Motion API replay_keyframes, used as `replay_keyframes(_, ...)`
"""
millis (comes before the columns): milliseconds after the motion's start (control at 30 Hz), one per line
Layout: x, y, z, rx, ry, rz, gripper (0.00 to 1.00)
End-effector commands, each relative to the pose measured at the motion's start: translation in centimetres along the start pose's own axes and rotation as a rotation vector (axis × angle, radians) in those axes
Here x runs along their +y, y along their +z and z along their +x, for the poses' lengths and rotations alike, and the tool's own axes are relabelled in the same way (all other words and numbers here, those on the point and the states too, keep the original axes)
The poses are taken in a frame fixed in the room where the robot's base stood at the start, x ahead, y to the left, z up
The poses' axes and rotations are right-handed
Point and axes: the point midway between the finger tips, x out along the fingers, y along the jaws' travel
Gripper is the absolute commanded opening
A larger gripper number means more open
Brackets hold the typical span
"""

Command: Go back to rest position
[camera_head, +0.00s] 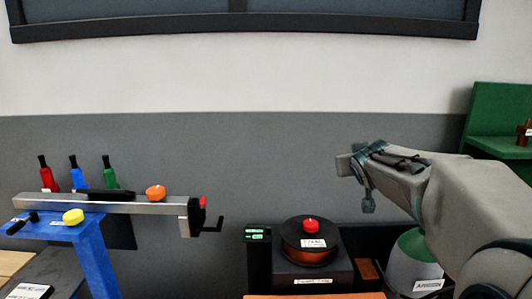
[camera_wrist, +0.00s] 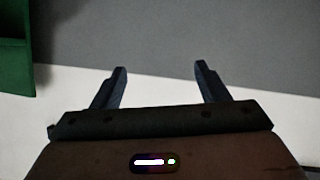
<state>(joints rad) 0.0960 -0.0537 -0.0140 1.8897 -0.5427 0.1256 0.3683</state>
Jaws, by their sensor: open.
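My gripper (camera_head: 362,180) is raised at the right of the head view, at the end of my grey arm, in front of the grey lower wall. In the wrist view my gripper (camera_wrist: 163,84) has two dark fingers standing wide apart with nothing between them. It is open and empty, and apart from every object. The tilting positioner is not clearly identifiable; a round dark device with a red knob (camera_head: 311,226) stands on a black box at the lower middle of the head view.
A green shelf (camera_head: 490,125) is at the right. A white-green container (camera_head: 413,265) sits below my arm.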

Motion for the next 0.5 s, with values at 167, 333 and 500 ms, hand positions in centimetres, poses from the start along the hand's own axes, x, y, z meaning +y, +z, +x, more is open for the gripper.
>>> replay_keyframes(167, -1.7, 9.9, -7.3, -0.279, -0.005, 0.033, 0.68)
replay_keyframes(333, -4.2, 19.7, -14.7, -0.552, -0.073, 0.046, 0.68)
replay_keyframes(500, -6.4, 26.7, -20.5, -0.747, -0.159, 0.045, 0.68)
